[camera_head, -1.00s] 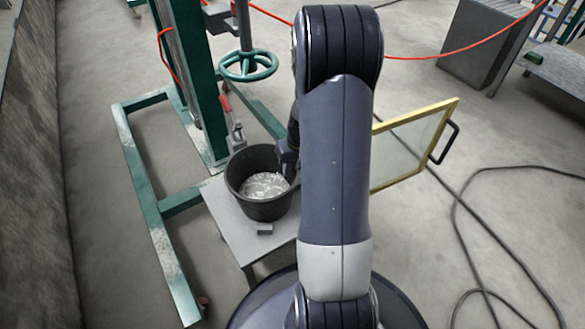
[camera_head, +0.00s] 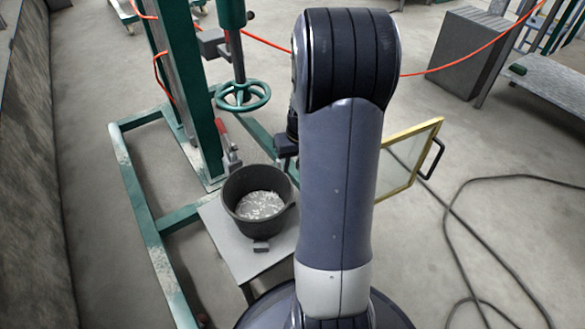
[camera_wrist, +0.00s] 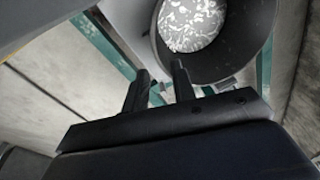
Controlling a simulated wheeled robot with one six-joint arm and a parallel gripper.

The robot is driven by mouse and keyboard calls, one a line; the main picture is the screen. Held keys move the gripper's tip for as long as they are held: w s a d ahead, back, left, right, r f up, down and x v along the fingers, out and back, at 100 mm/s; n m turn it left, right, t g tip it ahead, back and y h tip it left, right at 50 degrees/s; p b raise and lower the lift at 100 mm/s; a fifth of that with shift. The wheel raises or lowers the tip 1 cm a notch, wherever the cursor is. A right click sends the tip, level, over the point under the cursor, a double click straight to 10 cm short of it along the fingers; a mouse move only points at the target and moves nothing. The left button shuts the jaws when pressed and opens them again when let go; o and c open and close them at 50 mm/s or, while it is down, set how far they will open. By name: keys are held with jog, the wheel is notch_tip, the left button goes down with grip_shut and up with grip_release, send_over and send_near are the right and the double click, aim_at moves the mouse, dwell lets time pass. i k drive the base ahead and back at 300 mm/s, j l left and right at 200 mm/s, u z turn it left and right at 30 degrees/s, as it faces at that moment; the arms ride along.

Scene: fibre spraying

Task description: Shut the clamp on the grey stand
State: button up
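The clamp (camera_head: 234,158) is at the back of the grey stand (camera_head: 232,252), behind a dark bucket. Its red handle (camera_head: 221,129) points up and tilts a little left. My gripper (camera_head: 286,150) is to the right of the clamp and apart from it, beside the bucket's back right rim and partly hidden by my arm. In the wrist view my gripper (camera_wrist: 160,72) has its two dark fingers apart, with nothing held. A small light piece shows between and beyond the fingers; I cannot tell whether it is part of the clamp.
The dark bucket (camera_head: 232,205) with white fibres fills much of the stand. A green frame with a handwheel (camera_head: 242,96) rises behind it. A yellow-framed pane (camera_head: 410,160) is to the right. Cables lie on the floor at right.

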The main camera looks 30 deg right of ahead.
aim_at(232, 147)
jog(key=k+j, duration=0.45)
jog(key=j, duration=0.25)
jog(key=k+j, duration=0.25)
jog(key=j, duration=0.15)
